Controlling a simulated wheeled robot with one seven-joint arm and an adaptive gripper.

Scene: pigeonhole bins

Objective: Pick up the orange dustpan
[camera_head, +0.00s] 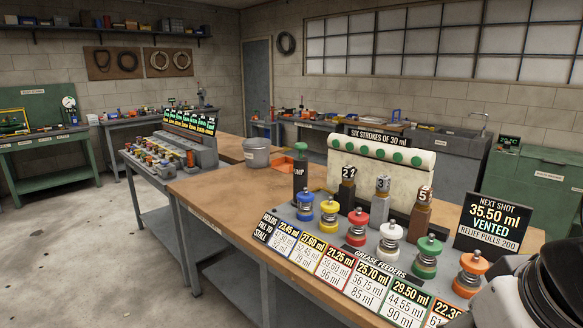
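A flat orange piece (281,162), which looks like the orange dustpan, lies on the wooden bench top beside the grey lidded bin. A small orange part also shows just above the black pump block; I cannot tell whether it belongs to the same thing. The block hides part of that area. Part of my arm, white and black, fills the lower right corner, in front of the near end of the bench. No gripper fingers show, so my gripper is not in view.
The grey bin (257,152) stands left of the orange piece. The bench top (220,187) is bare at left.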

